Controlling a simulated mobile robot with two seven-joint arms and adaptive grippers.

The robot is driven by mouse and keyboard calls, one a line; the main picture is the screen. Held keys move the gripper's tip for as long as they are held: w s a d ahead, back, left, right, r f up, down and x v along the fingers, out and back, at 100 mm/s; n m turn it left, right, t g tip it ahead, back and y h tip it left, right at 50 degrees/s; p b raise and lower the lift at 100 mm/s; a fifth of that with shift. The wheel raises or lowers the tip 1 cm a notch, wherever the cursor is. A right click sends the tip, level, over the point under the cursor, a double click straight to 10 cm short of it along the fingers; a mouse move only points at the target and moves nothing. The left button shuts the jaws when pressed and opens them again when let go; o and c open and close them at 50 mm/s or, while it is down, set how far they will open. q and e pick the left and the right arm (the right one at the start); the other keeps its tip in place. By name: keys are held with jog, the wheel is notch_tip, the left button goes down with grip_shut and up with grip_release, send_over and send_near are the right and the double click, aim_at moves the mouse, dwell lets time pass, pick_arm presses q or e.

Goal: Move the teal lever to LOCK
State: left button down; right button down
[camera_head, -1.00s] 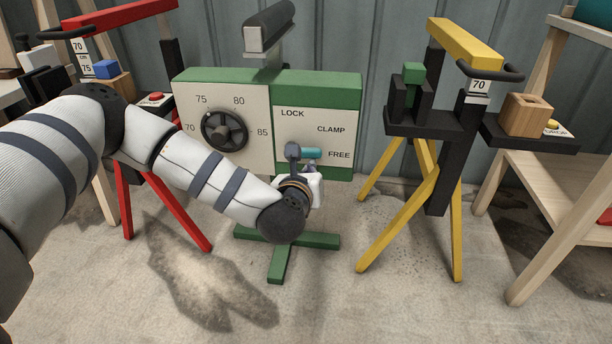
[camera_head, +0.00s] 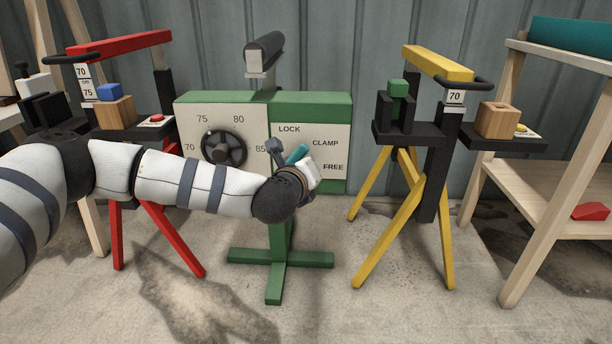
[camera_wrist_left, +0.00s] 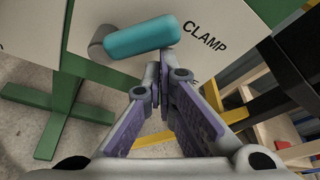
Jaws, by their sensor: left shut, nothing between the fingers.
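The teal lever (camera_head: 298,154) is on the green and white panel (camera_head: 331,136), which is marked LOCK, CLAMP and FREE from top to bottom. Its handle tilts up to the right, towards the CLAMP label. In the left wrist view the teal handle (camera_wrist_left: 142,37) lies just beyond my fingertips. My left gripper (camera_wrist_left: 160,72) is shut and empty, with its tips at the underside of the handle; I cannot tell whether they touch. In the head view my left gripper (camera_head: 308,172) is mostly hidden behind my wrist, which covers the lever's lower part. My right gripper is not in view.
A black dial (camera_head: 223,149) sits left of the lever on the same stand. A red stand (camera_head: 120,44) is at the left and a yellow stand (camera_head: 437,62) at the right. A wooden shelf (camera_head: 540,180) is at the far right. The floor in front is clear.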

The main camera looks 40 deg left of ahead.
aim_at(302, 154)
pick_arm(q)
jog(key=shift+s+a+r+p, duration=0.2)
jog(key=shift+a+r+p, duration=0.2)
jog(key=shift+r, duration=0.2)
jog(key=shift+s+a+r+p, duration=0.2)
jog(key=shift+a+r+p, duration=0.1)
jog(key=shift+r+p, duration=0.25)
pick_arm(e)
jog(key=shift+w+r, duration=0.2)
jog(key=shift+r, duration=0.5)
pick_arm(q)
jog(key=shift+s+a+r, duration=0.1)
jog(key=shift+a+r, duration=0.05)
jog(key=shift+a, duration=0.05)
